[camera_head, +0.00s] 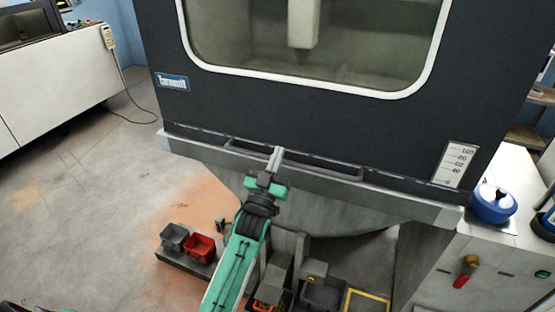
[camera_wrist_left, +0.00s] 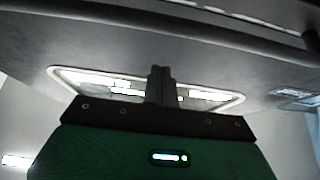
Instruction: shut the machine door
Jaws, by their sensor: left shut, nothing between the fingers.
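The machine door (camera_head: 300,110) is a large dark panel with a white-framed window (camera_head: 300,80). In the head view it spans the machine front, its lower edge just above a grey sill (camera_head: 400,203). A long dark handle bar (camera_head: 325,166) runs along its lower edge. My left gripper (camera_head: 276,155) reaches up from below, its fingers together and empty, in front of the bar's left part. I cannot tell whether they touch it. In the left wrist view the shut fingers (camera_wrist_left: 160,80) stand before the panel and window. My right gripper is not in view.
Red and grey bins (camera_head: 200,247) sit low left of my arm, with more bins below the sill. The floor at left is mostly clear.

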